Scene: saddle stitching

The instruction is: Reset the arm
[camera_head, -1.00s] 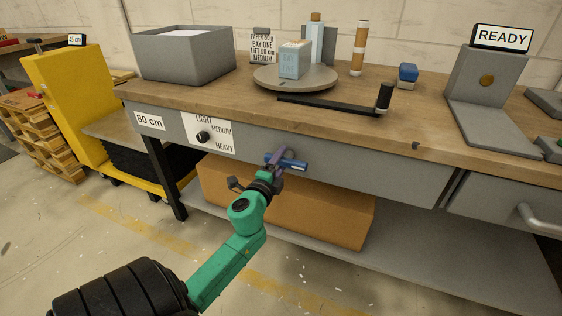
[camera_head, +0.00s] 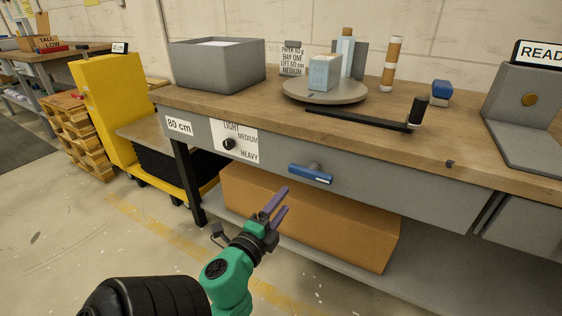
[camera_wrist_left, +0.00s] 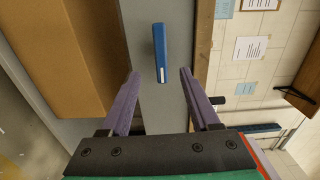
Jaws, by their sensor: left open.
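My left gripper (camera_head: 277,205) is open and empty, in front of the workbench and below and left of the blue handle (camera_head: 311,174) on the grey drawer front. Its purple fingers are apart from the handle. In the left wrist view my left gripper (camera_wrist_left: 158,92) has its two fingers spread wide, and the blue handle (camera_wrist_left: 160,52) lies beyond the fingertips, between their lines. My green left arm comes in from the bottom of the head view. My right gripper is not in view.
The bench top (camera_head: 240,101) holds a grey bin (camera_head: 216,70), a round turntable (camera_head: 325,97) and a black lever (camera_head: 357,118). A dial (camera_head: 228,144) sits on the bench front. A brown box (camera_head: 310,218) is on the lower shelf. A yellow cart (camera_head: 108,105) stands left; floor at left is open.

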